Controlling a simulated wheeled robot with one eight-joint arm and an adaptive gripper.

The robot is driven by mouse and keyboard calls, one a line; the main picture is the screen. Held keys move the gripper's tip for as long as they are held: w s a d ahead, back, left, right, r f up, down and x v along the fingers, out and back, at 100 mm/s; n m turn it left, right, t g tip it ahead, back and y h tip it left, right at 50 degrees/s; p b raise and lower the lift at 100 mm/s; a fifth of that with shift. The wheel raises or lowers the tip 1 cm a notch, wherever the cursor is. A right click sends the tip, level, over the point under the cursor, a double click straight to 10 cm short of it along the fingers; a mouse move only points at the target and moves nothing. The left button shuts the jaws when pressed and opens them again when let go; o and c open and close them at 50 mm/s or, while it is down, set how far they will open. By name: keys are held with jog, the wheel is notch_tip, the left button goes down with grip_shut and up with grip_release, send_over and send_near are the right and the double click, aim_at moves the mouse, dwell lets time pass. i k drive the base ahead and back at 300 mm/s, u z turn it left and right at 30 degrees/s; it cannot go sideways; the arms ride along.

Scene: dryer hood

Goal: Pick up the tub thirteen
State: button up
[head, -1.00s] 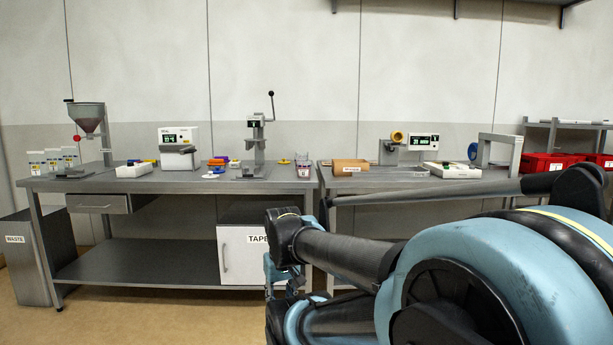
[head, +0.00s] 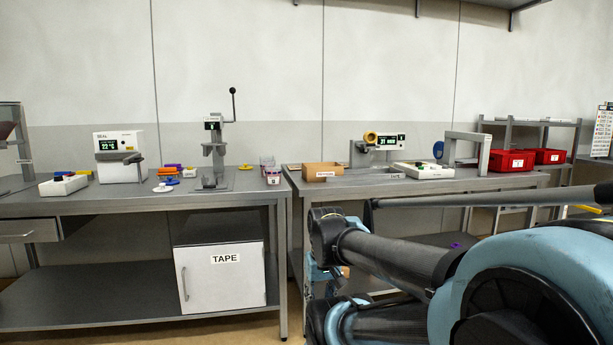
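A small group of clear tubs stands on the right end of the left bench in the head view. The front tub (head: 273,178) has a white label and pinkish contents. Another tub (head: 267,161) shows just behind it. The label marks are too small to read, so I cannot tell which is tub thirteen. My arm fills the lower right of the view, folded and well in front of the tubs. No fingertips of my gripper can be made out.
The left bench (head: 100,203) also bears a lever press (head: 214,160), a display box (head: 120,157) and coloured pieces. A gap separates it from the right bench (head: 420,185), which holds a cardboard box (head: 322,170). Red bins (head: 511,162) stand at the right. A TAPE cabinet (head: 222,277) sits below.

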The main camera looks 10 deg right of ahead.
aim_at(273, 172)
jog(key=i, duration=0.9)
jog(key=u, duration=0.75)
jog(key=i, duration=0.45)
jog(key=u, duration=0.3)
